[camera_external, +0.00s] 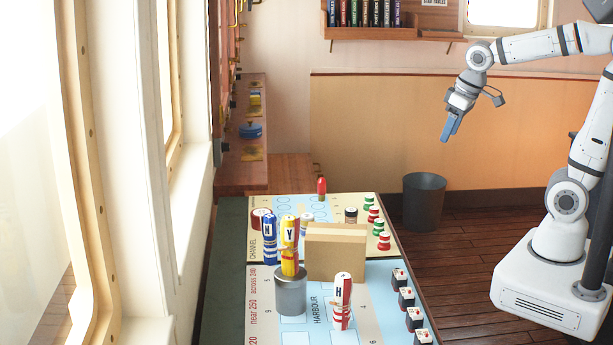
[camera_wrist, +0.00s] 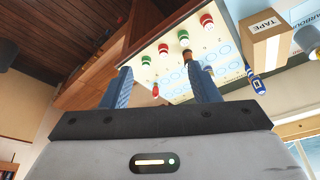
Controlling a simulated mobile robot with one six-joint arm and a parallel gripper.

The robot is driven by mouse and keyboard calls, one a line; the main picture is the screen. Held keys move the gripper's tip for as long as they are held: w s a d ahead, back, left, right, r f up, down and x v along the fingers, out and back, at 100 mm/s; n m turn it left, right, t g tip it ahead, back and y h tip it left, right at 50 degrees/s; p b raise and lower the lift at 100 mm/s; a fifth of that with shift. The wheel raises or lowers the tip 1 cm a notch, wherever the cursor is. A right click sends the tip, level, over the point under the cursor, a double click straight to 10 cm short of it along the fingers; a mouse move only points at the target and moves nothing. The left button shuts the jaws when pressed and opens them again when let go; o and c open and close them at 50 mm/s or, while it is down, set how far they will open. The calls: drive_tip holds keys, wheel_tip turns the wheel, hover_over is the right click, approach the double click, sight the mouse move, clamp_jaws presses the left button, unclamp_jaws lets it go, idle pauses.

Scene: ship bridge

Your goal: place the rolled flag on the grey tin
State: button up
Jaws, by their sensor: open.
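The grey tin (camera_external: 290,293) stands on the chart-covered table. A yellow rolled flag marked Y (camera_external: 289,248) stands upright at the tin's top and appears to rest on it. A blue rolled flag marked H (camera_external: 269,238) stands upright just behind and left of the tin; a blue roll (camera_wrist: 257,83) shows in the wrist view. A white and red rolled flag (camera_external: 342,300) stands upright to the tin's right. My gripper (camera_external: 449,127) is high above the floor, right of the table, far from the flags. In the wrist view its blue fingers (camera_wrist: 165,82) are apart and empty.
A cardboard box (camera_external: 336,252) stands behind the tin; the wrist view shows its TAPE label (camera_wrist: 266,23). Several red, green and black-and-white pieces (camera_external: 384,241) line the table's right side. A dark bin (camera_external: 425,200) stands beyond the table. The air around my gripper is clear.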

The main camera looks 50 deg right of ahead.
drive_tip(key=s+d+f+m, duration=0.2)
drive_tip(key=s+d+f, duration=0.3)
drive_tip(key=s, duration=0.3)
drive_tip(key=shift+s+d+h, duration=0.25)
drive_tip(key=shift+d+h, duration=0.05)
drive_tip(key=shift+d, duration=0.4)
